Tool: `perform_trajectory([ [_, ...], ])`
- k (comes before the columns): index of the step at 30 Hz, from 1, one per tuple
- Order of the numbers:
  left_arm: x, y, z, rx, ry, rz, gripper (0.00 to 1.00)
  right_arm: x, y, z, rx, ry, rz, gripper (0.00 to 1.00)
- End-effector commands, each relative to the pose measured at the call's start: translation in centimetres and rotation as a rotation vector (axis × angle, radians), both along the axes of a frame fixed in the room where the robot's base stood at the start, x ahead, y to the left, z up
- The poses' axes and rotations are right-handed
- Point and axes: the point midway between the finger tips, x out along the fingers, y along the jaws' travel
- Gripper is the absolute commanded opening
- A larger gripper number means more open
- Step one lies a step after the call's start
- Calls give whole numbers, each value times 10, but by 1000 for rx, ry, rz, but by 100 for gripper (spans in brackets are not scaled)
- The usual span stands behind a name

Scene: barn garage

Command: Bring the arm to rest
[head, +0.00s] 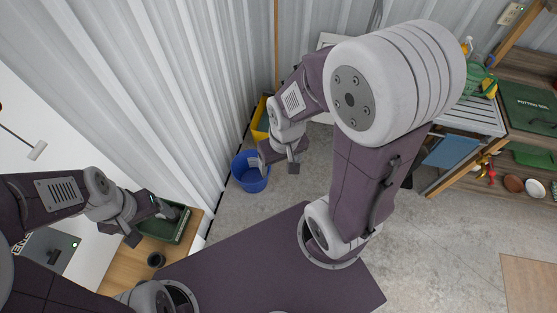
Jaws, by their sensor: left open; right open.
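My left gripper (156,225) is at the left, open and empty, over a dark green tray (182,225) on a wooden bench. My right gripper (279,163) hangs from the large folded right arm in the upper middle. It is open, with nothing visible between its fingers. In the picture it lies just right of a blue bucket (249,178), overlapping its edge. I cannot tell its height above the floor.
A yellow bin (260,119) stands behind the bucket by the corrugated wall. A small black pot (156,260) is on the wooden bench (131,267). At the right are a grey slatted stand (474,118) and a shelf with bowls (535,188).

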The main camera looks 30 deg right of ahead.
Motion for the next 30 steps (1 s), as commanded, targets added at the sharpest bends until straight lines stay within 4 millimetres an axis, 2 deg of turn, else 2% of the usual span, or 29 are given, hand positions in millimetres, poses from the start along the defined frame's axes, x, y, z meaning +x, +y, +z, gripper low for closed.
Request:
perform_trajectory([
  [5,0,0,-2,0,0,0,79,1,0,-1,-2,-2,7,76],
  [8,0,0,-17,0,0,0,79,1,0,-16,-2,-2,9,76],
  [11,0,0,-51,0,0,0,79,1,1,-51,-2,-3,10,76],
  [15,0,0,-114,0,0,0,79,1,1,-113,-2,-3,11,76],
  [18,0,0,-143,0,1,0,79,2,1,-142,-2,-3,12,76],
  [20,0,0,-146,0,1,0,79,2,1,-145,-2,-3,12,76],
  [24,0,0,-137,0,0,0,79,2,1,-136,-2,-4,12,76],
  [30,0,0,-137,0,0,0,79,2,1,-136,-2,-4,13,76],
])
